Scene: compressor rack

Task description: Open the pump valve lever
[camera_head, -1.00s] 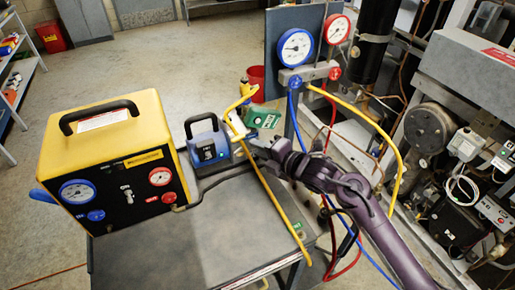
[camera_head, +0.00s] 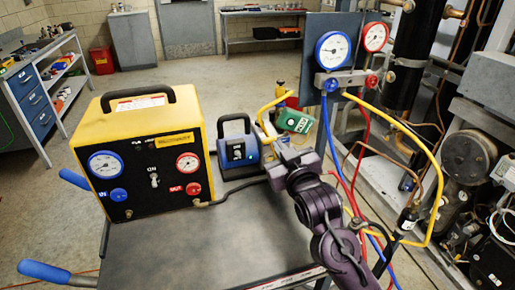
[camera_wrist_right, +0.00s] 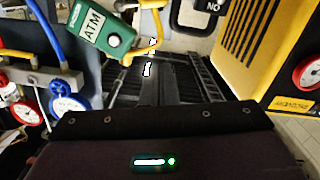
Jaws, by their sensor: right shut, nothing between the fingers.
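The blue pump (camera_head: 240,153) with a dark carrying handle stands on the cart, right of the yellow machine. Its top corner shows in the right wrist view, marked "NO" (camera_wrist_right: 212,6). A green block (camera_head: 294,121) is beside the yellow hose, right of the pump; in the right wrist view it reads "ATM" (camera_wrist_right: 100,35). I cannot make out the valve lever for certain; my gripper may hide it. My right gripper (camera_head: 284,150) is shut and empty, just right of the pump and below the green block. My left gripper is not in view.
The yellow machine (camera_head: 140,120) stands left on the grey cart top (camera_head: 190,245). Blue gauge (camera_head: 333,50) and red gauge (camera_head: 375,37) are on a panel behind. Yellow, blue and red hoses hang right of my arm. The compressor rack (camera_head: 470,155) is at the right.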

